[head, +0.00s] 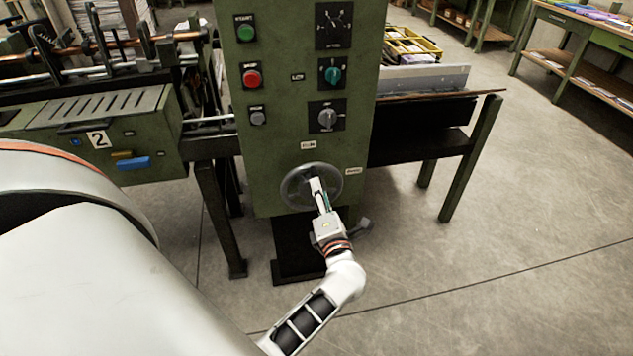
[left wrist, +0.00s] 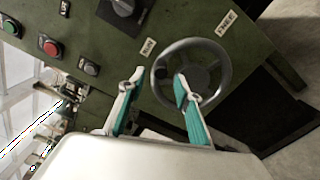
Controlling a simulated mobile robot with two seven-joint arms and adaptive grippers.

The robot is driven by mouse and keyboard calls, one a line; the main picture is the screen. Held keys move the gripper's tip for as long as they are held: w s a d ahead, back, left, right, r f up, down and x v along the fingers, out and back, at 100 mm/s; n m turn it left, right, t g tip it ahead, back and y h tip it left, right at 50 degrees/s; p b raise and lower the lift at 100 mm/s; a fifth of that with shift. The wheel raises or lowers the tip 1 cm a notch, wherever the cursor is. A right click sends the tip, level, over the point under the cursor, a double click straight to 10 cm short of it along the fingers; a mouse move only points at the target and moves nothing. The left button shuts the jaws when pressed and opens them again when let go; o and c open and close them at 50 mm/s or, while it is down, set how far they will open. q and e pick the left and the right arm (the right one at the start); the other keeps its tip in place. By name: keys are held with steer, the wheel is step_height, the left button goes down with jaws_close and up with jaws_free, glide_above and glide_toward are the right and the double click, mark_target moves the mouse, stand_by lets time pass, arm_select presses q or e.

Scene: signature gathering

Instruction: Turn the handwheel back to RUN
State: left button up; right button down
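The handwheel (head: 338,187) is a grey ring low on the front of the green machine column (head: 265,150). It also shows in the left wrist view (left wrist: 225,76). A RUN label (head: 308,145) is above the wheel and a second label, seemingly FREE (head: 353,171), is at its right. My left gripper (head: 317,184) is at the wheel's face. In the left wrist view its teal-padded fingers (left wrist: 160,78) are apart, one outside the wheel's left rim and one over the wheel's inside. I cannot tell whether they touch it. My right gripper is not in view.
Above the wheel are green (head: 245,31) and red (head: 252,77) buttons and several knobs. A green machine unit marked 2 (head: 98,139) stands at left. A dark table (head: 425,145) is at right. The floor at right is clear.

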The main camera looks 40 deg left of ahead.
arm_select(q)
steer(key=shift+v, duration=2.65)
steer(key=shift+r, duration=0.1)
